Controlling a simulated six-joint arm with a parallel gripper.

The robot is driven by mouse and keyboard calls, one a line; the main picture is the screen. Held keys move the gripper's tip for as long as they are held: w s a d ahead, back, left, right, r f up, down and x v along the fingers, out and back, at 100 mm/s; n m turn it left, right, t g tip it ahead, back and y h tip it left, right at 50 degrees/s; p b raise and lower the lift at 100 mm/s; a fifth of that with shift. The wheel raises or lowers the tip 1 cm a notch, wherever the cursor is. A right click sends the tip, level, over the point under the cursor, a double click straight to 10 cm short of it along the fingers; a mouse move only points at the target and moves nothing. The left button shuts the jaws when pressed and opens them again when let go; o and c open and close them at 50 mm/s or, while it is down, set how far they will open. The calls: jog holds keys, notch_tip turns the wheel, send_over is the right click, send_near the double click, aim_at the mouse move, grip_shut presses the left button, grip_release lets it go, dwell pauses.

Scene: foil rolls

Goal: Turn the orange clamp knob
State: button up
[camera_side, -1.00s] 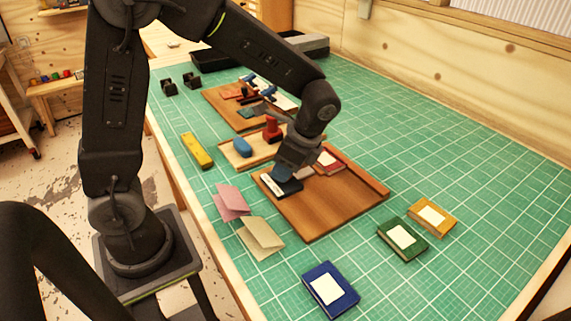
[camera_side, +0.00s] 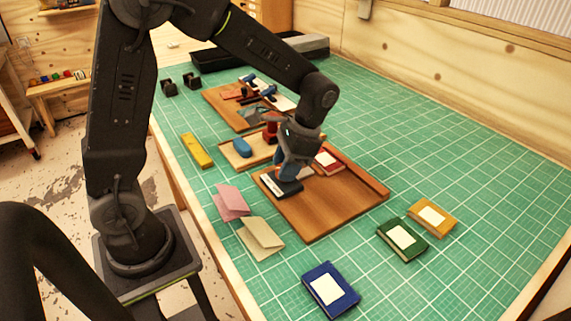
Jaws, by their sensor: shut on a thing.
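No orange clamp knob can be made out. A red upright piece with a knob-like top (camera_side: 271,131) stands on a small wooden tray (camera_side: 259,157), partly behind my wrist; I cannot tell whether it is a clamp knob. My gripper (camera_side: 286,178) points down and is shut on a black book with a white label (camera_side: 271,184). The book lies at the far left corner of a brown wooden board (camera_side: 318,207). The fingers hide part of the book. A red book (camera_side: 327,163) lies on the board just right of my gripper.
A blue oval piece (camera_side: 242,147) sits on the small tray. Pink (camera_side: 231,202) and beige (camera_side: 261,238) folded cards lie left of the board. Blue (camera_side: 330,290), green (camera_side: 402,239) and yellow (camera_side: 432,218) books lie in front. The mat's right side is clear.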

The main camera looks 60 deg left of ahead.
jog(key=n+h, duration=0.1)
jog(key=n, duration=0.3)
jog(key=shift+a+n+h, duration=0.1)
jog(key=shift+n+h, duration=0.2)
jog(key=shift+h, duration=0.1)
jog(key=n, duration=0.2)
jog(key=n+h, duration=0.1)
jog(key=n, duration=0.1)
jog(key=shift+n+t+h, duration=0.3)
jog(key=n+t+h, duration=0.1)
jog(key=n, duration=0.3)
jog(key=shift+a, duration=0.1)
jog(key=shift+n+t+h, duration=0.5)
jog(key=shift+n, duration=1.6)
jog(key=o, duration=0.9)
jog(key=shift+s, duration=0.1)
jog(key=shift+r, duration=0.1)
jog(key=v, duration=1.3)
jog(key=shift+a+r, duration=0.3)
jog(key=shift+s+d, duration=0.1)
